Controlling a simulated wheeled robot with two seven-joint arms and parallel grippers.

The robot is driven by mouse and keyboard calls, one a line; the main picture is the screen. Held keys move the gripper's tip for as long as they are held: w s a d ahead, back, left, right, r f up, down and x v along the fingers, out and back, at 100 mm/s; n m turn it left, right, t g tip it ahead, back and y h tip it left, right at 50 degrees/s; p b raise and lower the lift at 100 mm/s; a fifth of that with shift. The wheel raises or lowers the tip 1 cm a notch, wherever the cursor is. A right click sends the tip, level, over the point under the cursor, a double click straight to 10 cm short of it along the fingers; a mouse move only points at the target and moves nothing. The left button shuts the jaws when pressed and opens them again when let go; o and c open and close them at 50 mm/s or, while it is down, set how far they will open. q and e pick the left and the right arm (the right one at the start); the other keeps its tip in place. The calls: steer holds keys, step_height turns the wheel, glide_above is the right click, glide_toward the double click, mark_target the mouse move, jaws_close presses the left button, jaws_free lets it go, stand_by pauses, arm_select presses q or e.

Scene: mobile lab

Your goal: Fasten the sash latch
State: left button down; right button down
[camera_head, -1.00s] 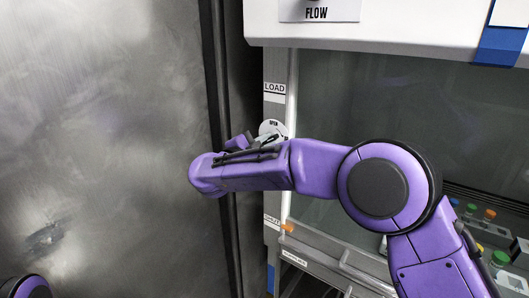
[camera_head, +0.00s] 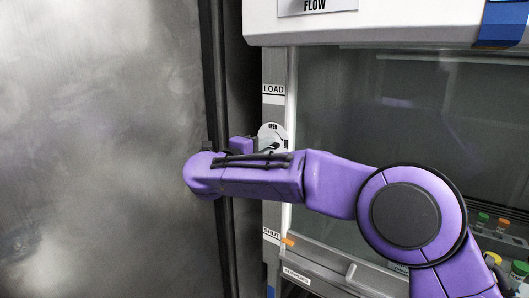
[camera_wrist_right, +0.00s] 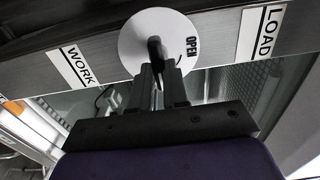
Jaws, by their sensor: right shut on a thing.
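The sash latch is a round white disc (camera_head: 272,132) marked OPEN, on the narrow grey post left of the glass. The wrist view shows the disc (camera_wrist_right: 135,45) with a dark lever (camera_wrist_right: 155,48) standing out from it. My right gripper (camera_wrist_right: 160,76) is shut on the lever, its fingers pointing at the disc. In the head view my purple right wrist hides most of the right gripper (camera_head: 262,146) and the post just below the disc. My left gripper is not in view.
The glass sash (camera_head: 350,110) of the cabinet lies right of the post. A LOAD label (camera_head: 273,89) is above the disc. An orange tab (camera_head: 288,242) sits low on the post. A large metal panel (camera_head: 90,130) fills the left. Several coloured-capped bottles (camera_head: 485,219) stand lower right.

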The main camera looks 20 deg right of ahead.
stand_by(0.4)
steer(key=c, duration=1.1)
jaws_free()
steer(key=b+v, duration=0.2)
steer(key=v, duration=0.8)
steer(key=shift+s+a, duration=0.15)
steer(key=shift+a, duration=0.05)
